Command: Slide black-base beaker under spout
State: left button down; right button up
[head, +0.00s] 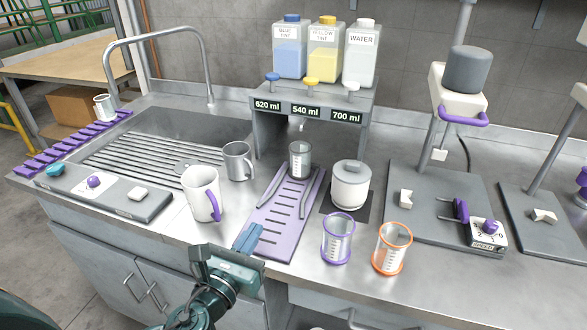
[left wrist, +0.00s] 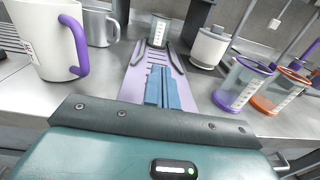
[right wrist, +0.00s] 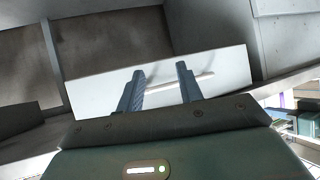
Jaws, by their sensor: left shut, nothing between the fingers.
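The black-base beaker (head: 300,160), clear with a dark base, stands upright at the far end of the purple slotted tray (head: 268,228), between two grey guide rails. It also shows in the left wrist view (left wrist: 159,31). The dispenser (head: 312,104) stands behind it with its small spout (head: 302,126) above the beaker. My left gripper (head: 247,238) is shut and empty over the near end of the tray, apart from the beaker. It also shows in the left wrist view (left wrist: 158,88). My right gripper (right wrist: 159,85) is open and empty, facing a white panel, away from the counter top.
A white mug (head: 201,194) and a metal mug (head: 239,161) stand left of the tray. A white lidded jar (head: 350,185), a purple-rimmed beaker (head: 337,238) and an orange-rimmed beaker (head: 391,248) stand to its right. The sink (head: 160,140) lies at the left.

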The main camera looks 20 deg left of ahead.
aim_at(297, 165)
pick_arm(q)
jog(key=w, duration=0.7)
jog(key=w+d, duration=0.1)
jog(key=w, duration=1.3)
jog(key=shift+w+d+p, duration=0.25)
jog(key=shift+d+p, duration=0.05)
jog(key=shift+p, duration=0.1)
jog(key=shift+s, duration=0.1)
